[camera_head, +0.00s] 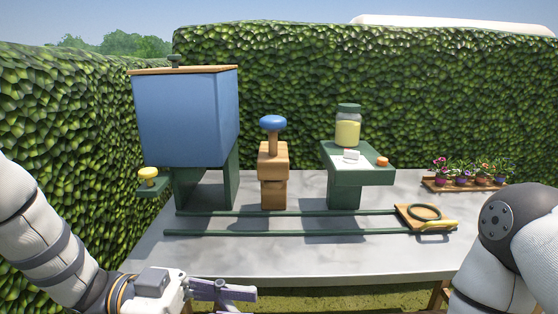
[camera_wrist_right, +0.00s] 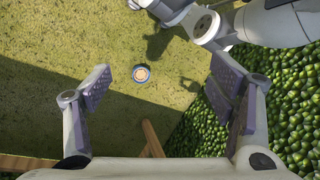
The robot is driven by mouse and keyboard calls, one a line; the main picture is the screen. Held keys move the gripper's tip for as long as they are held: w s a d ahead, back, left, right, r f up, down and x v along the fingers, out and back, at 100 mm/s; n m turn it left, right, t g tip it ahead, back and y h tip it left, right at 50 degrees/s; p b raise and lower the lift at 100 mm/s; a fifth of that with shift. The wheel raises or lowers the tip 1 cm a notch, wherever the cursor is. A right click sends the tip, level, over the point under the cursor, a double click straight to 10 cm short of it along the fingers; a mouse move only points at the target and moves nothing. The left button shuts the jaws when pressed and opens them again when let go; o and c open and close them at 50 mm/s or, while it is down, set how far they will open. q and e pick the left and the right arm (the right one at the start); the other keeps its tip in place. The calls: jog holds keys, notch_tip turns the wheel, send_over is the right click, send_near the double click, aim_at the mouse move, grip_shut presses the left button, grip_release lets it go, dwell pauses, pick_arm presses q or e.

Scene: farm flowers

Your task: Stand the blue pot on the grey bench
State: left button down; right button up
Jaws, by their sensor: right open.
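The grey bench (camera_head: 300,256) spans the middle of the head view, with a machine on it. In the right wrist view a small round thing with a blue rim and a pale orange centre, apparently the blue pot (camera_wrist_right: 141,74) seen from above, is on the grass. My right gripper (camera_wrist_right: 162,88) is open and empty, its fingers wide apart above the grass; the pot shows between them, apart from both. In the head view the right gripper is hidden. My left gripper (camera_head: 222,290) is at the bench's front edge; its finger gap is unclear.
A blue hopper (camera_head: 186,118), a wooden block with a blue knob (camera_head: 273,123) and a green stand with a jar (camera_head: 348,128) stand along two green rails. A wooden tray (camera_head: 428,188) holds several flower pots at the back right. The bench's front strip is clear. Hedges enclose the place.

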jog(key=s+d+m+h, duration=0.2)
jog(key=s+d+m, duration=0.4)
jog(key=s+d, duration=0.3)
jog(key=shift+s+d+f+t+h, duration=0.2)
jog(key=shift+s+f+t+h, duration=0.15)
jog(key=shift+s, duration=0.3)
